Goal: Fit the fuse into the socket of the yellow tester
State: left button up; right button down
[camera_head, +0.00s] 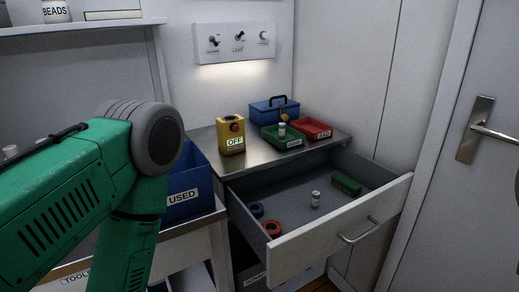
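The yellow tester (231,143) stands upright on the metal counter, with a red button and a label reading OFF. A small pale cylinder that looks like a fuse (316,199) stands on the floor of the open drawer (285,201). A similar small cylinder (282,129) is in the green tray (291,142). My green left arm fills the left side and bends down out of the picture; its gripper is not visible. My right gripper is not visible either.
A red tray labelled BAD (318,134) and a blue box with a handle (268,109) are on the counter. The drawer also holds blue (256,210) and red rings (272,229) and a green block (346,184). A blue USED bin (181,199) stands left, beside my arm.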

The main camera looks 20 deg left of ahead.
aim_at(229, 142)
jog(key=i+l+u, duration=0.1)
jog(key=l+u, duration=0.55)
jog(key=u, duration=0.25)
jog(key=l+u, duration=0.45)
jog(key=j, duration=0.1)
